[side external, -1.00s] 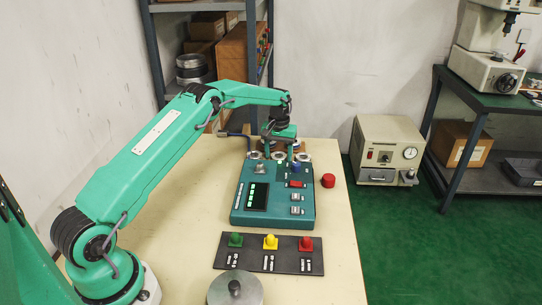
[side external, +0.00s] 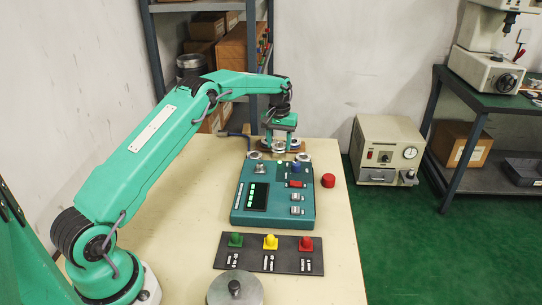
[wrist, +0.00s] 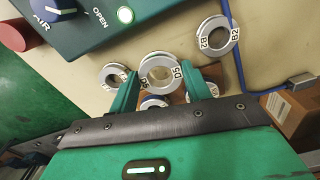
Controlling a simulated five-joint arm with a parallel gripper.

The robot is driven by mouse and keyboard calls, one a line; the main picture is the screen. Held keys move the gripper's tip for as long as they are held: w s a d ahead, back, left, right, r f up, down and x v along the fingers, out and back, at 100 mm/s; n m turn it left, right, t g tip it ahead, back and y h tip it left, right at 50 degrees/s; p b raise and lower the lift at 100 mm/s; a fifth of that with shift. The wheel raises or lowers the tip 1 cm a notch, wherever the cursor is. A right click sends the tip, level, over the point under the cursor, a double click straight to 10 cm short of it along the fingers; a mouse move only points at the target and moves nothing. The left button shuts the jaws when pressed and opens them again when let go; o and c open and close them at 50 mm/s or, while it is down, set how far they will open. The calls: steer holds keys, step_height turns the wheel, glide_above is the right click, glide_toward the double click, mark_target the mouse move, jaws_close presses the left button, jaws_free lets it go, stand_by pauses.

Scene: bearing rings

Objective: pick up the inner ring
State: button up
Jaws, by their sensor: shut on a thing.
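My gripper (side external: 279,142) is above the far end of the teal control box in the side view, fingers pointing down. In the wrist view my gripper (wrist: 161,82) has its two green fingers on either side of a silver metal ring (wrist: 160,59). It is shut on this ring, whose tag seems to read D5. In the side view the held ring (side external: 279,150) appears raised above the row of other rings. Whether it is the inner ring, the frames do not settle.
A ring tagged B2 (wrist: 218,17) lies apart on the table. Another ring (wrist: 106,75) lies left of the held one; others are partly hidden behind the fingers. The teal control box (side external: 238,205) stands close by. A red round knob (side external: 328,181) is at its right.

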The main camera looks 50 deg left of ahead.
steer(key=s+d+r, duration=0.1)
steer(key=d+r, duration=0.1)
steer(key=d, duration=0.1)
steer(key=s+d+r, duration=0.1)
steer(key=d+r, duration=0.1)
steer(key=d, duration=0.2)
steer(key=s+d+r, duration=0.1)
steer(key=d+r, duration=0.1)
steer(key=d, duration=0.2)
steer(key=shift+d+r, duration=0.1)
steer(key=shift+r, duration=0.3)
steer(key=r, duration=0.1)
glide_above(260, 164)
steer(key=shift+r, duration=0.1)
stand_by(0.5)
steer(key=shift+f, duration=2)
steer(key=shift+f, duration=1.7)
stand_by(1.6)
